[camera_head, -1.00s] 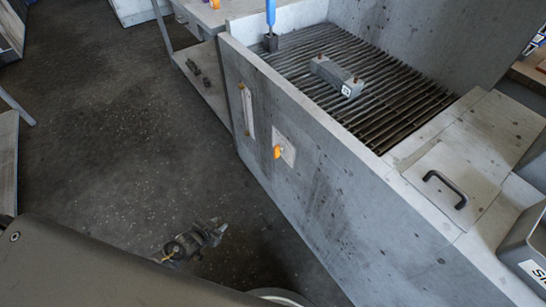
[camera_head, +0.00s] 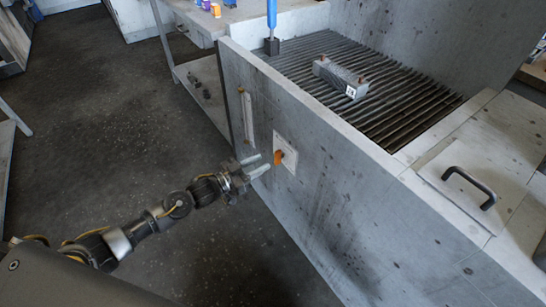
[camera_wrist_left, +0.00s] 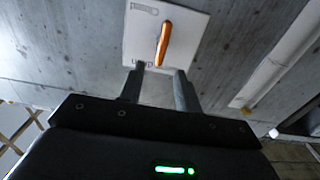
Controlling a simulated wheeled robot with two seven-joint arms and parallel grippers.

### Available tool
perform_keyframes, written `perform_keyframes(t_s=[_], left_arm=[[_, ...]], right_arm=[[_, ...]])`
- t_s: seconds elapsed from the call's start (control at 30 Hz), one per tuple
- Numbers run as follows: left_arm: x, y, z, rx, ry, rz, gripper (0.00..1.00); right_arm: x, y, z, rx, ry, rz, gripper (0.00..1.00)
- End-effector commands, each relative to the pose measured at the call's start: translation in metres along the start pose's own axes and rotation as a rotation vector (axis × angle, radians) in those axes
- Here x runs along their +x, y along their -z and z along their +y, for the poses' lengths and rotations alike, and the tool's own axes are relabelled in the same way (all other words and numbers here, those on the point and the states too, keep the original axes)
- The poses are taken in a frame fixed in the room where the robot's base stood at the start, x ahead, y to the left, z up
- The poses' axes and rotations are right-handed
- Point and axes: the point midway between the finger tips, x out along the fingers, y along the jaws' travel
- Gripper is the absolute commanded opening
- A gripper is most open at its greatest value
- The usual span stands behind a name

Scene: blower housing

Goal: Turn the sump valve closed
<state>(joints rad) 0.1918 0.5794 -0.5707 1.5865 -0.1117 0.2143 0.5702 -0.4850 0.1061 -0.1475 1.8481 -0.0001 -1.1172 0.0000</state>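The sump valve is an orange handle (camera_head: 278,157) on a pale square plate (camera_head: 287,152) fixed to the side wall of the grey housing. In the left wrist view the orange handle (camera_wrist_left: 163,44) stands nearly upright, slightly tilted, on the white plate (camera_wrist_left: 188,50), which bears a label partly hidden by a finger. My left gripper (camera_head: 260,166) is in front of the plate, just left of the handle. Its two fingers (camera_wrist_left: 158,82) are apart, with the handle just beyond the gap between them and no visible contact. My right gripper is not in view.
The concrete housing wall (camera_head: 330,200) fills the right side. A vertical gauge strip (camera_head: 247,115) is left of the valve plate. A slatted grate (camera_head: 400,95) holds a grey block (camera_head: 340,77). A lid with a black handle (camera_head: 470,186) is at right. The floor (camera_head: 110,130) at left is clear.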

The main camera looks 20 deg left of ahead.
Motion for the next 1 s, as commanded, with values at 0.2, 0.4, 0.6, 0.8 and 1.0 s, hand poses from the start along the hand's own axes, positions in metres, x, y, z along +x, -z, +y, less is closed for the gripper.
perform_keyframes(t_s=[0.2, 0.4, 0.6, 0.8, 1.0], left_arm=[[0.039, 0.000, 0.000, 0.000, -0.001, 0.001, 0.34], [0.058, 0.000, 0.000, 0.000, 0.000, 0.000, 0.34], [0.061, -0.001, 0.000, 0.000, 0.000, -0.002, 0.34], [0.061, -0.001, 0.000, 0.000, 0.000, -0.001, 0.27], [0.061, -0.001, 0.000, 0.000, 0.001, -0.001, 0.01]], right_arm=[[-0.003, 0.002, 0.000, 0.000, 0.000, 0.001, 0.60], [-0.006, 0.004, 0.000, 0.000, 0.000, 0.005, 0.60], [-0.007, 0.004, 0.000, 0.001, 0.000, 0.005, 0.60], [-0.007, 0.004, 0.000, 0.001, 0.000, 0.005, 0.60], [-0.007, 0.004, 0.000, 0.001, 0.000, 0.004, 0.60]])
